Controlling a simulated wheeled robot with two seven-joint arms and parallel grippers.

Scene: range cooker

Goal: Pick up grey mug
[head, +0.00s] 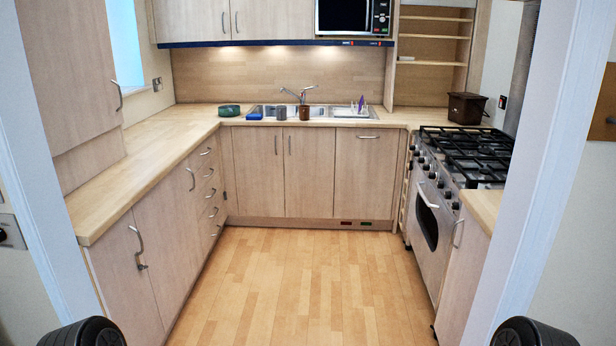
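A small grey mug (281,113) stands on the far counter, at the front edge of the sink (318,112). A brown mug or cup (304,113) stands just to its right. The grey mug is far from me, across the kitchen floor. Neither of my grippers is in the head view. Only dark rounded parts of my own body show at the bottom left and bottom right corners.
A doorway frames the view on both sides. The wooden floor (300,280) ahead is clear. Counters (135,175) run along the left and back. A range cooker (440,200) stands right. A green bowl (230,110) and blue item (254,116) sit left of the mug.

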